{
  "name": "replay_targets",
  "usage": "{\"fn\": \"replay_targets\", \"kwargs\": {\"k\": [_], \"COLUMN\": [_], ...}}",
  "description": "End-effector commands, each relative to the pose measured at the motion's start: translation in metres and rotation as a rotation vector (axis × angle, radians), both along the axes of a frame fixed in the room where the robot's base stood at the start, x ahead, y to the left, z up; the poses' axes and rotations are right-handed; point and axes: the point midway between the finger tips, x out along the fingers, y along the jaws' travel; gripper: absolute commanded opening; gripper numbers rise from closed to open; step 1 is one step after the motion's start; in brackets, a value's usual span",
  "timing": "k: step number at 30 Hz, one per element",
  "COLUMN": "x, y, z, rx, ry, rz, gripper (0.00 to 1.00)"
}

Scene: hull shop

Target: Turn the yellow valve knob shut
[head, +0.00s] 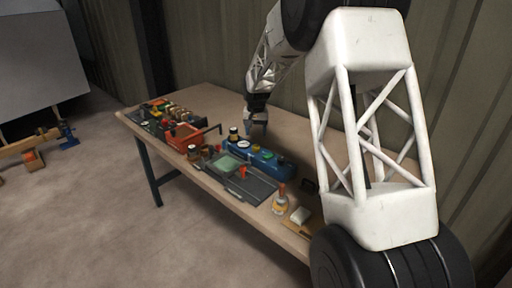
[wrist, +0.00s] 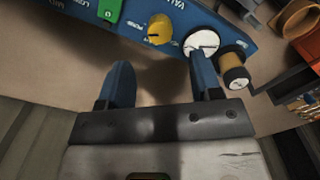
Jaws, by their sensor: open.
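The yellow valve knob (wrist: 160,29) is on the top face of a blue panel (wrist: 68,32) in the wrist view. A white round dial (wrist: 201,41) sits to its right and a green part (wrist: 110,9) to its left. My gripper (wrist: 164,78) is open with nothing between its blue fingers. The knob lies beyond the gap between the fingertips, apart from both. The right fingertip overlaps the lower edge of the dial in the picture; I cannot tell if they touch. In the head view the blue panel (head: 270,163) stands on the table, with my gripper (head: 257,128) behind it.
In the head view, an orange toolbox (head: 184,137) and small parts crowd the table's left half. A dark tray (head: 252,186) lies in front of the panel. The table (head: 207,96) is bare behind.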

Motion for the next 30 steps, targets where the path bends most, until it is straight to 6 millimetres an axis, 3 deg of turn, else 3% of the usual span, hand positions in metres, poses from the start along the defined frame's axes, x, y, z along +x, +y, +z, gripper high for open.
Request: {"fn": "replay_targets", "kwargs": {"k": [8,21,30], "x": [0.0,0.0,0.0], "y": [0.0,0.0,0.0], "z": [-0.014,-0.063,-0.078], "rx": [0.0,0.0,0.0], "ry": [0.001,0.001,-0.001], "rz": [0.0,0.0,0.0], "gripper": [0.59,0.59,0.59]}}
